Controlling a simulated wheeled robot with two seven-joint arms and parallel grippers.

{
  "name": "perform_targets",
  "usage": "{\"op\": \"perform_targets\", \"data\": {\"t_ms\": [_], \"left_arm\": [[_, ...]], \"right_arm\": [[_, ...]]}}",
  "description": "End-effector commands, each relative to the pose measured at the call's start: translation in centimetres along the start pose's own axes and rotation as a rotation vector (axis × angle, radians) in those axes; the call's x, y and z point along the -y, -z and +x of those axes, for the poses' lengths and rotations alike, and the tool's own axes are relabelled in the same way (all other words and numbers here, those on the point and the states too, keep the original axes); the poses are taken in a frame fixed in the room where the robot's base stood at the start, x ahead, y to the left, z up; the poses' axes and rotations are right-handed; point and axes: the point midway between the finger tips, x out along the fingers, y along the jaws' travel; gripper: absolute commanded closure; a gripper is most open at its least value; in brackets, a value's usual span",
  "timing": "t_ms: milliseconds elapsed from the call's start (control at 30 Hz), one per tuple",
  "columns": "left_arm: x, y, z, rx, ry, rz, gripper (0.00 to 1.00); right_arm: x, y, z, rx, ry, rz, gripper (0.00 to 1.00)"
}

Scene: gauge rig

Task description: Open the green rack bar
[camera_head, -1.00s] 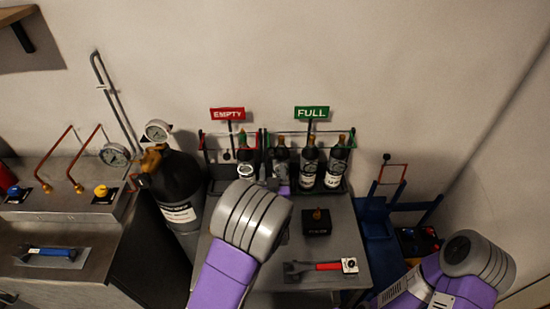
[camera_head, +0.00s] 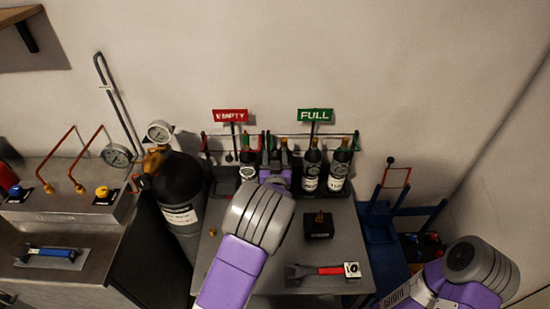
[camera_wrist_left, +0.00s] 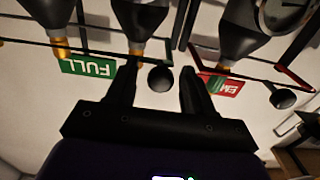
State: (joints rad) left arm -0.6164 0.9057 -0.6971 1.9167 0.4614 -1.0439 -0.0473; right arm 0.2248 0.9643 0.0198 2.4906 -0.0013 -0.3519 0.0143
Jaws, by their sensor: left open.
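The green rack bar (camera_head: 325,135) runs across the front of the bottle rack under the green FULL sign (camera_head: 315,115). Dark bottles (camera_head: 338,170) stand behind it. My left gripper (camera_head: 276,163) is at the left end of this rack, its fingers mostly hidden behind my wrist. In the left wrist view, the open fingers (camera_wrist_left: 157,76) point at the rack, with a black ball knob (camera_wrist_left: 160,78) showing between their tips. I cannot tell whether they touch it. The FULL sign (camera_wrist_left: 88,66) appears upside down there. My right gripper is out of view.
The red rack (camera_head: 222,140) with the EMPTY sign (camera_head: 230,115) adjoins on the left. A black gas cylinder (camera_head: 180,195) stands left of the table. A black block (camera_head: 319,225) and a red-handled tool (camera_head: 325,270) lie on the table. A blue cart (camera_head: 380,225) stands right.

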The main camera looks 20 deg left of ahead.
Motion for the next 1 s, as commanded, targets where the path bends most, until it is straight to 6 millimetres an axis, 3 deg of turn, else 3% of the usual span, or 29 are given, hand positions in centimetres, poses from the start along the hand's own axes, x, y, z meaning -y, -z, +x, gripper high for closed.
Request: {"op": "perform_targets", "data": {"t_ms": [67, 400, 767, 1000], "left_arm": [[0.0, 0.0, 0.0, 0.0, 0.0, 0.0, 0.5], [0.0, 0.0, 0.0, 0.0, 0.0, 0.0, 1.0], [0.0, 0.3, 0.0, 0.007, 0.0, -0.001, 1.0], [-0.2, 1.6, 0.1, 0.075, -0.002, -0.001, 1.0]], "right_arm": [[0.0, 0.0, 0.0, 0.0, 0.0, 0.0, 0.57], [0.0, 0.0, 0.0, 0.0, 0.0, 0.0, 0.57], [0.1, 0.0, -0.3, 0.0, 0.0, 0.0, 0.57], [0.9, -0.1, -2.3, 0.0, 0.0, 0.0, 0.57]]}}
